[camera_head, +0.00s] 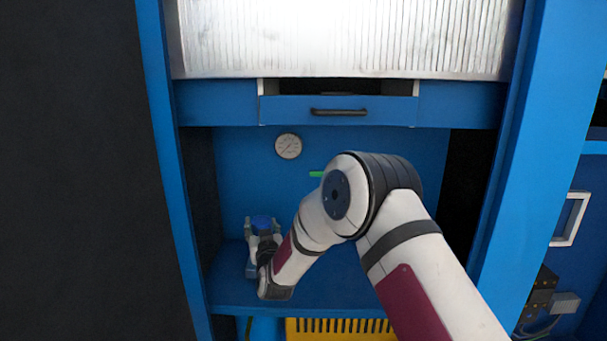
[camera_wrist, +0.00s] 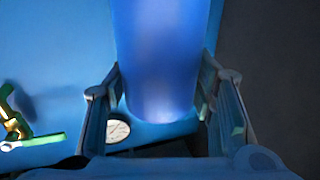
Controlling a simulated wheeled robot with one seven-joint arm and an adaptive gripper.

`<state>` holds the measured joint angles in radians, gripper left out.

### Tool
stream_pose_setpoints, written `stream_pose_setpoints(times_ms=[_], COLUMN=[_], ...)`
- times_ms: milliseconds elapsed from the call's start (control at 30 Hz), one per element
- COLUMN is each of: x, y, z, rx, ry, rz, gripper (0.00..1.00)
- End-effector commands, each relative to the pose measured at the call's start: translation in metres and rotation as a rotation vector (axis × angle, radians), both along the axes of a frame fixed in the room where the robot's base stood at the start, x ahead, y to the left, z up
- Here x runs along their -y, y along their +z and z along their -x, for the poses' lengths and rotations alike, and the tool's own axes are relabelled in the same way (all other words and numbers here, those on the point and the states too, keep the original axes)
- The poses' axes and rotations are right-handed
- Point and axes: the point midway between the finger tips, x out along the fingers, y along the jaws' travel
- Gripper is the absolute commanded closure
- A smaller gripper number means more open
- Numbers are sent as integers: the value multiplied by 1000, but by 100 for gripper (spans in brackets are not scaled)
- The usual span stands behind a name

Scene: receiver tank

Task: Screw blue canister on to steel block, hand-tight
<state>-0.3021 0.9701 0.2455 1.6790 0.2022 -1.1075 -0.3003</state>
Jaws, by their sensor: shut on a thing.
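The blue canister (camera_wrist: 158,50) fills the upper middle of the wrist view, a smooth cylinder between the two fingers of my gripper (camera_wrist: 162,88). My gripper is shut on it. In the head view my gripper (camera_head: 263,242) is at the left of the blue bay, above the shelf, and only the blue round end of the canister (camera_head: 262,221) shows between the fingers. I cannot make out the steel block in either view; the gripper and arm hide part of the bay. Whether the canister touches anything beyond the fingers cannot be told.
A round gauge (camera_head: 288,146) is on the back panel, with a green valve handle (camera_head: 317,174) to its right, partly behind my arm. A drawer (camera_head: 338,110) is above. The blue shelf (camera_head: 335,290) is clear right of the gripper; a yellow slotted crate (camera_head: 340,329) is below.

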Motion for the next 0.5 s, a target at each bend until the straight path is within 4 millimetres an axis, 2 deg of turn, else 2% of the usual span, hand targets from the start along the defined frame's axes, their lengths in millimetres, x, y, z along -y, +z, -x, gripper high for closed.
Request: stream_pose_setpoints(times_ms=[33,167,367,400,467,500], x=[-24,-21,-21,-21,-22,-22], y=[4,5,5,5,5,5], z=[7,4,3,3,4,4], rx=[5,6,5,5,5,5], ry=[-15,-100,-104,-104,-103,-103], rz=[-6,-5,-4,-5,-5,-5], gripper=[100,100,100,43,30,27])
